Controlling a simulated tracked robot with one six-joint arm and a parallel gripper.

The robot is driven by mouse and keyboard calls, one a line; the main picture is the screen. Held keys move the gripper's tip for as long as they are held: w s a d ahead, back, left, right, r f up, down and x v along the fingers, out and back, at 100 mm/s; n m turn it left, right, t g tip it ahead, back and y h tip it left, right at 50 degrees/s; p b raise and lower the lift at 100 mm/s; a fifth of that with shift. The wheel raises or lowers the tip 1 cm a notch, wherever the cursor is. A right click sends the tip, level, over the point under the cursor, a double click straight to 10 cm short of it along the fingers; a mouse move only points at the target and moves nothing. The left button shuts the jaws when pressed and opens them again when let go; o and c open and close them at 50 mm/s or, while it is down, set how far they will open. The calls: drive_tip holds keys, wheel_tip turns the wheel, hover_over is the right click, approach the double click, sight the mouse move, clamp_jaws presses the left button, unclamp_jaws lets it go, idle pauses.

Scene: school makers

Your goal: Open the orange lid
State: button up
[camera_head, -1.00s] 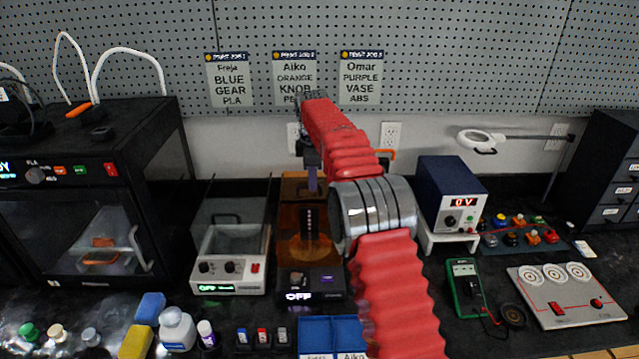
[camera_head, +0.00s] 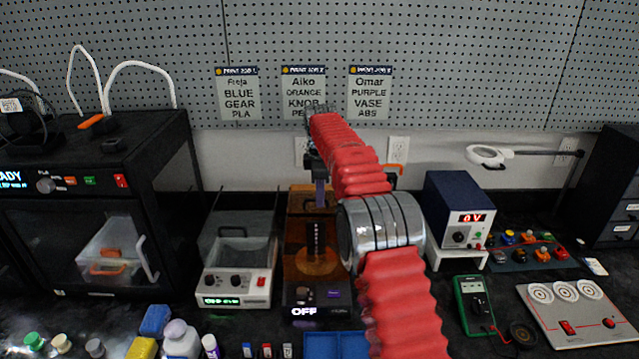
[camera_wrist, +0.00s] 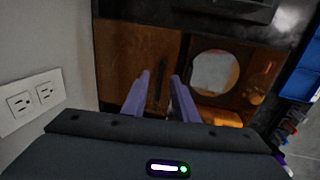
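The orange lid (camera_head: 299,230) is a see-through amber cover on the dark device in the middle of the bench. It looks shut. In the wrist view the lid (camera_wrist: 122,60) fills the middle, with a dark bar-like handle (camera_wrist: 161,85) and a round pale disc (camera_wrist: 214,72) showing through it. My gripper (camera_head: 320,192) hangs over the lid's back part. In the wrist view my gripper (camera_wrist: 159,77) has its two purple fingers apart, with the handle seen between them. I cannot tell whether they touch it or are above it.
A grey-white machine (camera_head: 237,265) stands close left of the device. A blue power supply (camera_head: 458,210) on a white stand is to the right. A wall outlet (camera_wrist: 32,100) and the wall are close at the wrist view's left.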

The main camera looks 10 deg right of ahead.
wheel_tip(320, 180, up, 13)
drive_tip(key=s, duration=0.2)
drive_tip(key=shift+s+a, duration=0.2)
drive_tip(key=shift+s, duration=0.1)
drive_tip(key=shift+r, duration=0.1)
idle(0.6)
